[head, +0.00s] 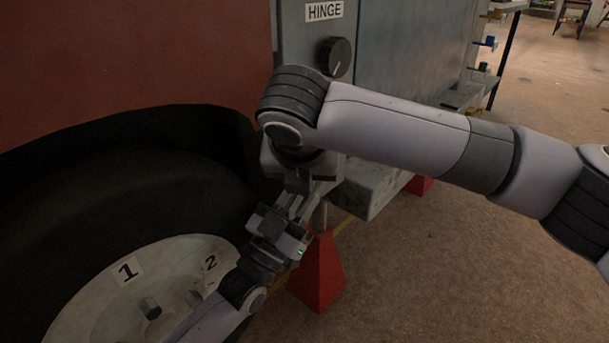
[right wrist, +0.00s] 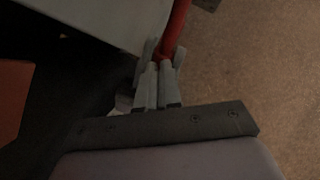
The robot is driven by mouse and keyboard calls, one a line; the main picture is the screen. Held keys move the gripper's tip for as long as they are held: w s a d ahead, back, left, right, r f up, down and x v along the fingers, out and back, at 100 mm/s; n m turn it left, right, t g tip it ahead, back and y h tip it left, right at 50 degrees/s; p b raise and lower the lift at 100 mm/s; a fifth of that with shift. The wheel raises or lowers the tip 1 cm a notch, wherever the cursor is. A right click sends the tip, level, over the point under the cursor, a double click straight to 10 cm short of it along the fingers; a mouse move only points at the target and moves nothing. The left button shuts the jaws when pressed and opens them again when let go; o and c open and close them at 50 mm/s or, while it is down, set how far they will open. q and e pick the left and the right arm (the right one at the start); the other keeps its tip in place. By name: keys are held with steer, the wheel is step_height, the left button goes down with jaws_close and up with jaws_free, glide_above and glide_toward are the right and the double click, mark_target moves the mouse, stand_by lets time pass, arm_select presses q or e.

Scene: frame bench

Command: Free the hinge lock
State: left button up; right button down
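A grey panel (head: 305,45) carries a label reading HINGE (head: 324,11), with a round black knob (head: 334,56) below it. My right arm comes in from the right across the panel's lower part; its gripper (head: 299,185) points down and is largely hidden. In the right wrist view, its fingers (right wrist: 158,85) lie close together, with the end of a thin red bar (right wrist: 177,30) between or just beyond their tips; whether they grip it is unclear. My left gripper (head: 290,208) reaches up from below, close to or touching the right one. Its finger gap is unclear.
A large black tyre (head: 120,180) with a pale wheel (head: 85,290) marked 1 and 2 stands at left. A red stand (head: 318,275) is just right of my left gripper; another (head: 420,185) is behind. Brown floor at right is clear.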

arm_select(q)
steer(key=shift+o, duration=0.4)
steer(key=shift+s+r, duration=0.2)
steer(key=shift+r, duration=0.05)
arm_select(e)
steer(key=shift+w+d+f, duration=0.35)
steer(key=shift+w+f, duration=0.1)
steer(key=shift+f, duration=0.1)
arm_select(q)
steer(key=w+f+v, duration=0.1)
steer(key=v, duration=0.7)
steer(key=s+r+g+h, duration=0.2)
steer(key=s+r+g, duration=0.3)
steer(key=s, duration=0.5)
steer(key=s+a+f+n+g+y+p, duration=0.2)
steer(key=s+f+n+g+y+p, duration=0.2)
steer(key=f+n+y+p, duration=0.2)
step_height(320, 180, down, 2)
steer(key=y+p, duration=0.1)
steer(key=y, duration=0.2)
steer(key=shift+p, duration=0.3)
arm_select(e)
steer(key=shift+s+a, duration=0.15)
steer(key=shift+a, duration=0.05)
